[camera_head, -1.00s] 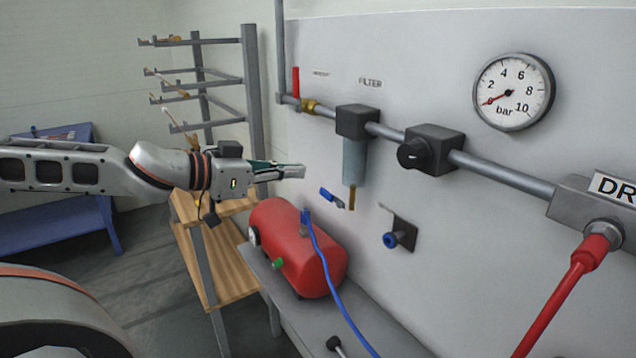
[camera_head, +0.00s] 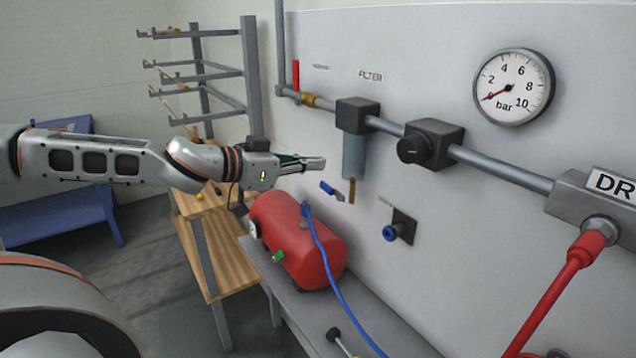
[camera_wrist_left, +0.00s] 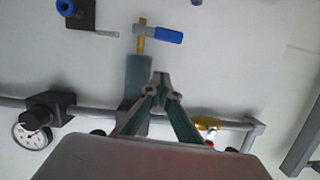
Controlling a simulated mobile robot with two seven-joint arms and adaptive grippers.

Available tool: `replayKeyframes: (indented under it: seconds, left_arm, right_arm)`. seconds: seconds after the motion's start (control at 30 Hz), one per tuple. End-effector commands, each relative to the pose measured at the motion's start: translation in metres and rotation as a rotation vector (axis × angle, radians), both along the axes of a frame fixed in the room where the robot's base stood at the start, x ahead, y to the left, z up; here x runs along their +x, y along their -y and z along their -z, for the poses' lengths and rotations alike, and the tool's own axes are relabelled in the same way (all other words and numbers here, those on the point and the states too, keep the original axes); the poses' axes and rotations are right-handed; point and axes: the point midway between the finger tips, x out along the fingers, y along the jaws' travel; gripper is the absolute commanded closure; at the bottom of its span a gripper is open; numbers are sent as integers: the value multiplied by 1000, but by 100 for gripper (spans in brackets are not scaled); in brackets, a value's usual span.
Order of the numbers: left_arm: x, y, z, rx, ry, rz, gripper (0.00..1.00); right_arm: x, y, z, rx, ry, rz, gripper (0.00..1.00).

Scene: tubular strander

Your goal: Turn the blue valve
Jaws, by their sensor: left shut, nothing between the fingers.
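The blue valve (camera_head: 331,190) is a small blue lever handle at the foot of the filter (camera_head: 354,155), by its brass drain stem. In the left wrist view the blue handle (camera_wrist_left: 164,35) points to the right from the brass stem, ahead of the fingertips. My left gripper (camera_head: 322,163) is shut and empty, just above and left of the handle in the head view, apart from it. My right gripper is not in view.
A red tank (camera_head: 300,240) with a blue hose (camera_head: 335,278) stands on a grey bench below. A blue-ringed fitting (camera_head: 391,233) sits on the wall panel to the right. The grey pipe (camera_head: 500,168) carries a black regulator (camera_head: 430,145). A pressure gauge (camera_head: 513,87) hangs above.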

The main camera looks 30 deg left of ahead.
Motion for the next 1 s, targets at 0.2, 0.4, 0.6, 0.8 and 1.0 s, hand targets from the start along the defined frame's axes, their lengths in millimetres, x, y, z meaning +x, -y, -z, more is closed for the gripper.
replayKeyframes:
  seconds: [0.2, 0.4, 0.6, 0.8, 1.0]
  left_arm:
    - [9, 5, 6, 0, -2, 2, 100]
    - [13, 6, 25, -4, -5, 3, 100]
    - [13, 5, 41, -4, -2, 4, 100]
    - [14, 5, 44, -3, 1, 5, 100]
    - [13, 5, 43, -3, 1, 5, 100]
  right_arm:
    - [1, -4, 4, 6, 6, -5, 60]
    - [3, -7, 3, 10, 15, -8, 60]
    - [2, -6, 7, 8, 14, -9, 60]
    - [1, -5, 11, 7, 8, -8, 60]
    - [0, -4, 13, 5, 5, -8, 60]
